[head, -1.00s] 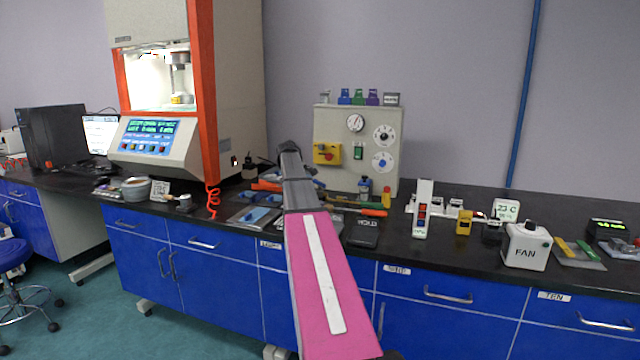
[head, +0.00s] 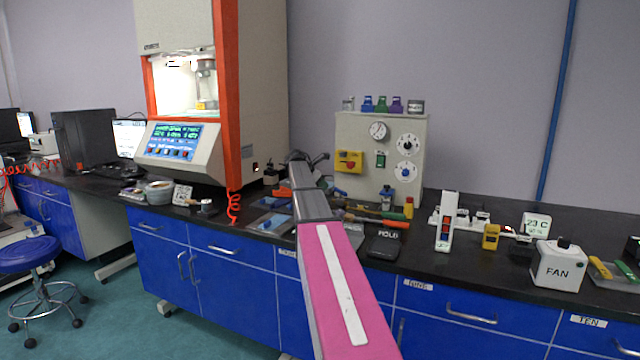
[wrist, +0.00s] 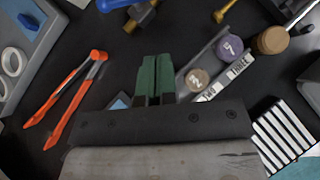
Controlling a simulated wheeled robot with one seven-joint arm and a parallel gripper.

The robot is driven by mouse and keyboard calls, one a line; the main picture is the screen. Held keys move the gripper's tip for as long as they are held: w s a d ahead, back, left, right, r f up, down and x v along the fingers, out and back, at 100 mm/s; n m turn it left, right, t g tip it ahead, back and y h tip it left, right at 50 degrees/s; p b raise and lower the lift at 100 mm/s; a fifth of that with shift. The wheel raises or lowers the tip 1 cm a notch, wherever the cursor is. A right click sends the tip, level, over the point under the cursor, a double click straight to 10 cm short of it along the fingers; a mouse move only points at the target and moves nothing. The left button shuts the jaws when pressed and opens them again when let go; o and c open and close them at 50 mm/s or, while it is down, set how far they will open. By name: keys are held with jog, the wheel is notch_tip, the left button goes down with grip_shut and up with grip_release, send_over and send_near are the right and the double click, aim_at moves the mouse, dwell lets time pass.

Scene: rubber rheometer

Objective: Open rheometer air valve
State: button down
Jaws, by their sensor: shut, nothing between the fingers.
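The rheometer (head: 178,150) is the tall beige machine with orange posts and a lit blue panel, at the left of the bench in the head view. At the top of the wrist view is a brass fitting (wrist: 141,18) beside a blue handle (wrist: 116,3); it looks like a valve, but the picture edge cuts it off. My gripper (wrist: 155,62) has green fingers that are together and empty, over the dark bench top and below the fitting in the picture. In the head view my arm reaches over the bench right of the rheometer, and its fingertips are hard to make out.
Orange-handled pliers (wrist: 75,95) lie left of my fingers. A purple-capped item (wrist: 229,47) and a label strip (wrist: 225,78) lie to the right. A beige control panel (head: 400,130) stands behind my arm. A fan box (head: 558,266) stands far right.

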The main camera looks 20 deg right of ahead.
aim_at(340, 194)
jog(key=x, duration=0.5)
jog(key=d, duration=0.3)
jog(key=shift+w+d+f, duration=0.1)
jog(key=shift+w+d, duration=0.05)
jog(key=shift+w, duration=0.05)
jog(key=shift+d, duration=0.45)
